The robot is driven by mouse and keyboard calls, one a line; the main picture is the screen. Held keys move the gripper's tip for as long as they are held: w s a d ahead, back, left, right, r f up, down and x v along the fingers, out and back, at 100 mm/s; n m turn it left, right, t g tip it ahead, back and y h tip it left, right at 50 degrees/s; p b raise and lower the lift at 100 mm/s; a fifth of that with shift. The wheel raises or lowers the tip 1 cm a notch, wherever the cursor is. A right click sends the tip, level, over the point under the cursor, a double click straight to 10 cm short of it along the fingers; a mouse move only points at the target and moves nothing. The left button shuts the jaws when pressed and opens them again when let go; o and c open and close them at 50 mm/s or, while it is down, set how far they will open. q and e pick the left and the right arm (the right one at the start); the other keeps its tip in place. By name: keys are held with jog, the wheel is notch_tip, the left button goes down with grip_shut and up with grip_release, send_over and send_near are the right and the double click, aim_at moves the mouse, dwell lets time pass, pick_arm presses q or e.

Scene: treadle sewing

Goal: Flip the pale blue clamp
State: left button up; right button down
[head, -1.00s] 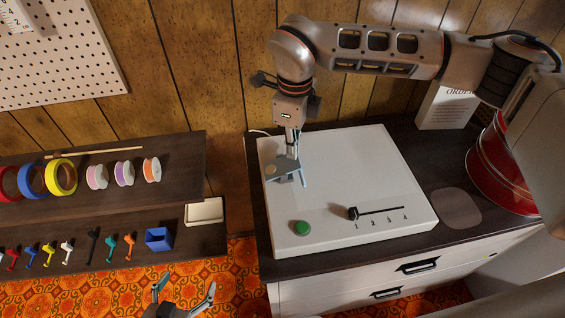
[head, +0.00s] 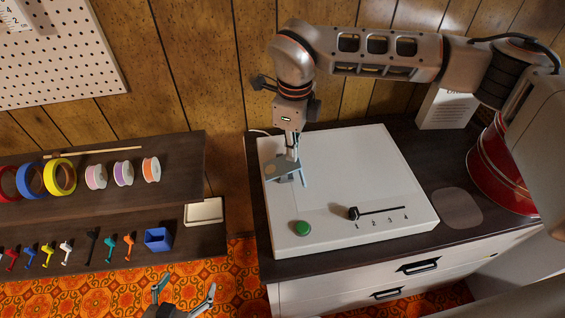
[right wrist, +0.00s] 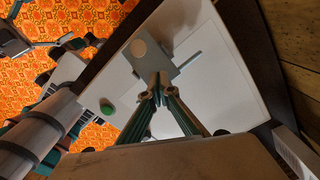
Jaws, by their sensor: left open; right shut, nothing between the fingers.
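The pale blue clamp (head: 304,177) is a thin bar at the right side of a grey plate (head: 273,173), near the left end of the white machine top (head: 345,170). My right gripper (head: 293,156) is shut and empty, pointing down at the plate's back edge. Its fingertips (right wrist: 160,80) overlap the plate in the right wrist view; I cannot tell whether they touch it. My left gripper (head: 185,287) is open and empty, low over the patterned floor.
A green button (head: 302,228) and a slider knob (head: 353,213) are on the machine's front. A red can (head: 497,170) stands at the right. Shelves at the left hold tape rolls, spools, small coloured parts, a blue box (head: 158,239) and a white tray (head: 204,211).

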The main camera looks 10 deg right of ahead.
jog(key=shift+f, duration=0.65)
dwell(0.3)
jog(key=shift+r+p, duration=1.05)
jog(key=shift+r, duration=0.95)
jog(key=shift+r+p, duration=0.95)
jog(key=shift+r, duration=0.6)
jog(key=shift+s+f, duration=0.1)
